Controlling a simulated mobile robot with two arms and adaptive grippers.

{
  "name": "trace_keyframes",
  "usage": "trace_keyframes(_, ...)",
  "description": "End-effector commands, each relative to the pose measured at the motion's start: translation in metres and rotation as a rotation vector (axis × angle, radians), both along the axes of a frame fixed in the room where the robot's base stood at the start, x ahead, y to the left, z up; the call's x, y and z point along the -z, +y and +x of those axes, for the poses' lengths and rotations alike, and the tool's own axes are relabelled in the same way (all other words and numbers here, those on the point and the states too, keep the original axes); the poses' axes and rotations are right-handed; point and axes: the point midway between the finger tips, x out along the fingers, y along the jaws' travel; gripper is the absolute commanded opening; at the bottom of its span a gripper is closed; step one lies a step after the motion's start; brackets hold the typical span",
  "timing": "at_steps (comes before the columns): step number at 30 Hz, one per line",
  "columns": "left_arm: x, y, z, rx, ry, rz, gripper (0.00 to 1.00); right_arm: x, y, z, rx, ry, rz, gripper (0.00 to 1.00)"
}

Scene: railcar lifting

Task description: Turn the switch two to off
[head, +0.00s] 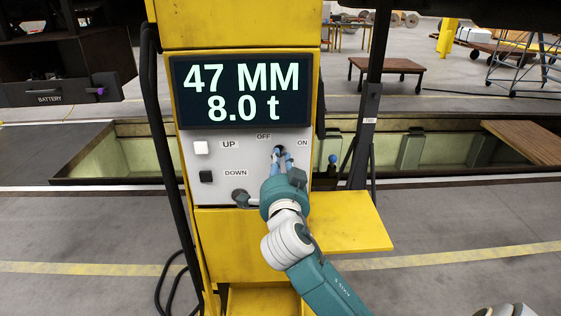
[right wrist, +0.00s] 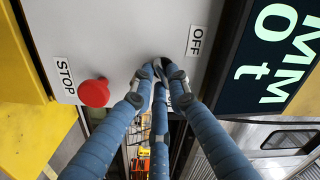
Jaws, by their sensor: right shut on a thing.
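The yellow control stand (head: 245,225) faces me, with a light grey panel (head: 222,155) below its screen. The switch (head: 279,149) is a dark knob on that panel, below the OFF label (head: 263,136) and left of the ON label (head: 303,143). My right gripper (head: 282,157) is shut on the switch. In the right wrist view the blue fingers (right wrist: 160,78) close around the dark knob, beside the OFF label (right wrist: 195,41). The fingers hide much of the knob, so I cannot tell which way it points. My left gripper is not in view.
The screen (head: 243,92) reads 47 MM and 8.0 t. Left on the panel are a white UP button (head: 201,147) and a dark DOWN button (head: 206,176). A red STOP button (right wrist: 94,93) is close to the fingers. A yellow shelf (head: 350,222) juts out right.

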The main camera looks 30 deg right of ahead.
Motion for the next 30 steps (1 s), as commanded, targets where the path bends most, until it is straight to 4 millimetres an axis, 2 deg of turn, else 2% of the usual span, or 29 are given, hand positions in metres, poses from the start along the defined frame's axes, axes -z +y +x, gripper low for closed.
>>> trace_keyframes(11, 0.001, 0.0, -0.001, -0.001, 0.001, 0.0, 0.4, 0.001, -0.001, -0.001, 0.001, 0.154, -0.241, 0.0)
trace_keyframes(30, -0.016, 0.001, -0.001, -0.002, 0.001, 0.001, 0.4, -0.002, -0.002, -0.001, -0.001, 0.442, -0.711, 0.0)
